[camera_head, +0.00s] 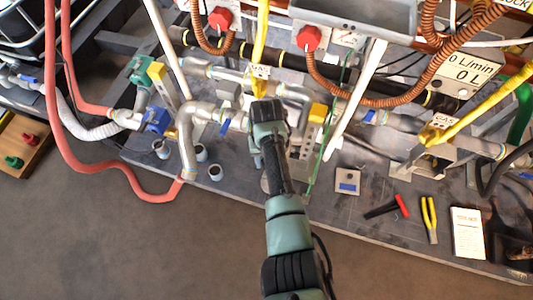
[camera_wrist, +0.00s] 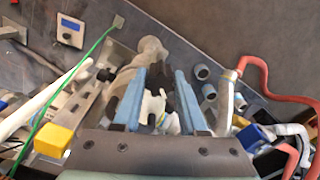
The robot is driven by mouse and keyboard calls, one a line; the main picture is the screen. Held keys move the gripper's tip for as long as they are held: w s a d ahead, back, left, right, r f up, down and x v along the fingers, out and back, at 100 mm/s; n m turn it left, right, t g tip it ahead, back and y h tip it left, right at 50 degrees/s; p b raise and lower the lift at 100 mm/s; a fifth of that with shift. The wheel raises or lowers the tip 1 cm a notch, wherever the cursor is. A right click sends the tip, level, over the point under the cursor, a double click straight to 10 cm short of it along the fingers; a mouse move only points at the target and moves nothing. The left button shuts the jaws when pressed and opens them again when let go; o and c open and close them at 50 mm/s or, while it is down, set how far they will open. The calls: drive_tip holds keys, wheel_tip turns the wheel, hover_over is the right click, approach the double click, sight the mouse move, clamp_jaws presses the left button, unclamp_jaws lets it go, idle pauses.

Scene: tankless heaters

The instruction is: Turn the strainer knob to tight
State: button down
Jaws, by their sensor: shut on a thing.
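My gripper (camera_wrist: 161,74) shows in the wrist view as two blue fingers on either side of a pale fitting (camera_wrist: 160,104) with a dark part. I take this for the strainer and its knob, and my fingers are shut on it. The fingers hide much of it, so I cannot read the knob's angle or any tight mark. A beige-grey pipe body (camera_wrist: 150,52) lies just beyond the fingertips. In the head view my gripper (camera_head: 268,116) is over the pipework at mid-picture, and its body hides the fingers and the strainer.
A yellow block (camera_wrist: 53,141) and a green wire (camera_wrist: 72,75) are left of my gripper in the wrist view. Silver pipe (camera_head: 188,140) and a blue valve (camera_head: 156,120) stand left in the head view. Red-handled tool (camera_head: 402,205) and yellow pliers (camera_head: 429,218) lie right.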

drive_tip(key=m+p, duration=0.2)
drive_tip(key=m, duration=0.2)
drive_tip(key=shift+r+m, duration=0.15)
drive_tip(key=shift+m, duration=0.15)
drive_tip(key=m+p, duration=0.1)
drive_tip(key=m, duration=0.4)
drive_tip(key=shift+d+m, duration=0.1)
drive_tip(key=shift+m, duration=0.2)
drive_tip(key=shift+w, duration=0.1)
drive_tip(key=shift+c, duration=2.2)
unclamp_jaws()
drive_tip(key=shift+p, duration=0.3)
wheel_tip(320, 180, up, 13)
drive_tip(key=p, duration=0.5)
drive_tip(key=shift+p, duration=0.3)
